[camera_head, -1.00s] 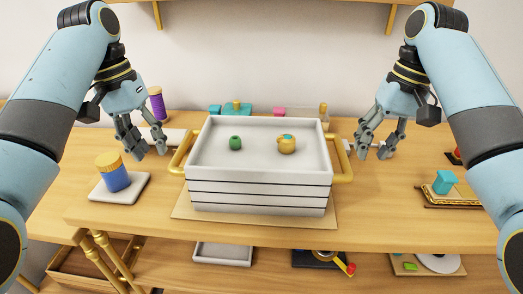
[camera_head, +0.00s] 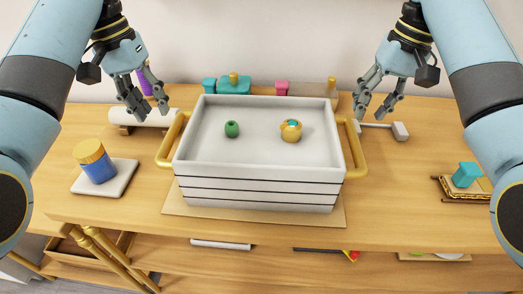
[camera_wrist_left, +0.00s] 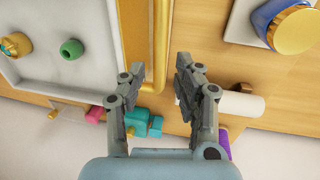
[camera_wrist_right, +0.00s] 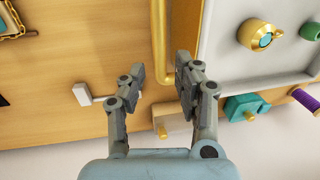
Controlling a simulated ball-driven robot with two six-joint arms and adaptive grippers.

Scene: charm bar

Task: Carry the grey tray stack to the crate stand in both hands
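The grey tray stack (camera_head: 255,193) sits on a thin board on the wooden table, with a gold handle on each side. Its top tray holds a green bead (camera_head: 231,129) and a gold pot with a teal top (camera_head: 291,130). My left gripper (camera_head: 146,105) is open and empty, above and behind the left handle (camera_head: 170,140); in the left wrist view that handle (camera_wrist_left: 160,45) runs just ahead of the fingers. My right gripper (camera_head: 372,113) is open and empty, above and behind the right handle (camera_head: 355,150), which also shows in the right wrist view (camera_wrist_right: 160,45). The crate stand cannot be made out.
A blue jar with a gold lid (camera_head: 94,160) stands on a white tile at left. A white roll (camera_head: 150,117) lies behind the left handle. Teal and pink blocks (camera_head: 234,84) stand behind the stack. A teal piece (camera_head: 466,174) sits on a small stand at right.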

